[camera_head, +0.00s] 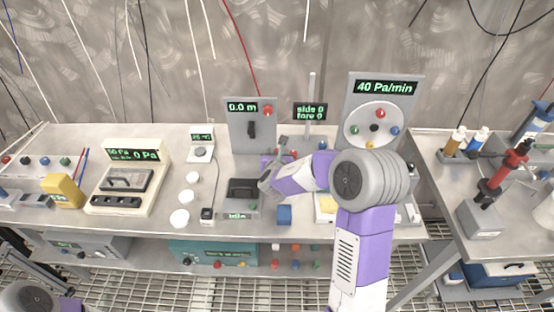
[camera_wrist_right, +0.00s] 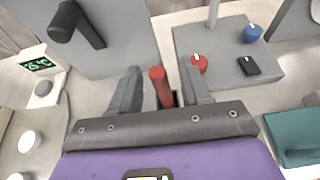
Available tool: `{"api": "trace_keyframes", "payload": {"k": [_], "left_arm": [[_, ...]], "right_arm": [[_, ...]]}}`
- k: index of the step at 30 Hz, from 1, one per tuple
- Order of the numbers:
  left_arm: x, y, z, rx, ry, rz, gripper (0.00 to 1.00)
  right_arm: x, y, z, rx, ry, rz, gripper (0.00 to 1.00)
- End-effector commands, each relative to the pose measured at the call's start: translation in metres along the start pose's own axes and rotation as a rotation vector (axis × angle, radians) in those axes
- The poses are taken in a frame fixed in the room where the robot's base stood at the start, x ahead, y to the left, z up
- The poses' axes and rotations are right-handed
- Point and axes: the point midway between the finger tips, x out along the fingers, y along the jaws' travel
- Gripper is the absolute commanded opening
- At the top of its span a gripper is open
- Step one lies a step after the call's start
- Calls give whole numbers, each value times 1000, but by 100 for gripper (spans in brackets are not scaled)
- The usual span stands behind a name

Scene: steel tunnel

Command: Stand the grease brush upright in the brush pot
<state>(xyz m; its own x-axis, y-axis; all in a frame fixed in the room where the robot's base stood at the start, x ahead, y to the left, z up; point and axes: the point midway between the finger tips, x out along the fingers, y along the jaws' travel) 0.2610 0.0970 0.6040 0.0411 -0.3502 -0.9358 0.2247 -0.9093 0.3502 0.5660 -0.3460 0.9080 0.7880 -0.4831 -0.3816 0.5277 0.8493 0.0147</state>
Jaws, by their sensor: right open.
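My right gripper (camera_wrist_right: 160,88) is open, with its two grey fingers spread in the right wrist view. A red rod (camera_wrist_right: 158,80), perhaps the grease brush's handle, shows between the fingertips, apart from both; its lower end is hidden behind the gripper body. In the head view my right gripper (camera_head: 276,153) is over the middle of the bench, below the 0.0 m panel, and mostly covered by my own wrist. I cannot make out the brush's bristles or tell which thing is the brush pot. My left gripper is out of view.
The grey 0.0 m panel (camera_head: 240,118) with a black lever stands behind the gripper. A grey box with red and blue knobs (camera_wrist_right: 228,55) is just right of it. A blue block (camera_head: 284,215) lies near the front edge. A second bench (camera_head: 430,150) stands right.

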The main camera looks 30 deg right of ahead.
Motion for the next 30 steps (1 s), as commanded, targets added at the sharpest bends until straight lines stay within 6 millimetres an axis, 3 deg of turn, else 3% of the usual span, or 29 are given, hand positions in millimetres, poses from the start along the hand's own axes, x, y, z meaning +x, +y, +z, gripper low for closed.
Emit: {"api": "trace_keyframes", "payload": {"k": [15,21,30], "left_arm": [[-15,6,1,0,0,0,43],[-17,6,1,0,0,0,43],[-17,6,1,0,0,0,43]], "right_arm": [[-102,1,2,0,-1,3,47],[-119,0,1,0,-1,0,47],[-121,0,0,0,0,0,47]]}}
